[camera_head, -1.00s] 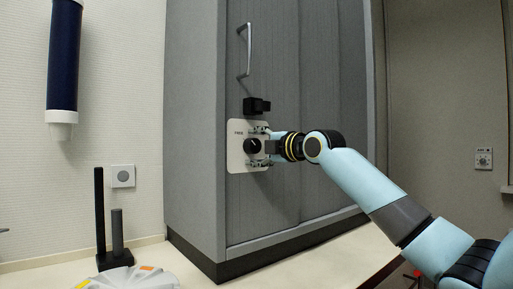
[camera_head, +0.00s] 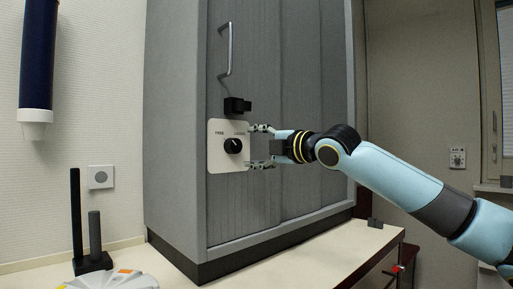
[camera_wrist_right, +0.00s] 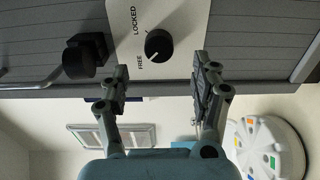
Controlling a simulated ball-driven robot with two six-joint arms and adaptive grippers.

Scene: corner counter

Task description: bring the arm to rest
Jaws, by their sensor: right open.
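My right gripper (camera_head: 261,147) is open and empty, just to the right of the black knob (camera_head: 233,146) on the white plate (camera_head: 215,163). In the right wrist view the knob (camera_wrist_right: 158,44) lies beyond the gap between the two fingertips (camera_wrist_right: 162,78), apart from both. The plate (camera_wrist_right: 180,15) carries the words LOCKED and FREE. My right arm stretches in from the right in the head view. My left gripper is not in view.
The plate is on a grey cabinet (camera_head: 300,90) with a handle (camera_head: 229,50) and a black latch block (camera_head: 237,105). A black upright stand (camera_head: 92,263) and a round white object with coloured patches (camera_head: 112,281) are at lower left. The pale counter (camera_head: 320,262) is clear in front.

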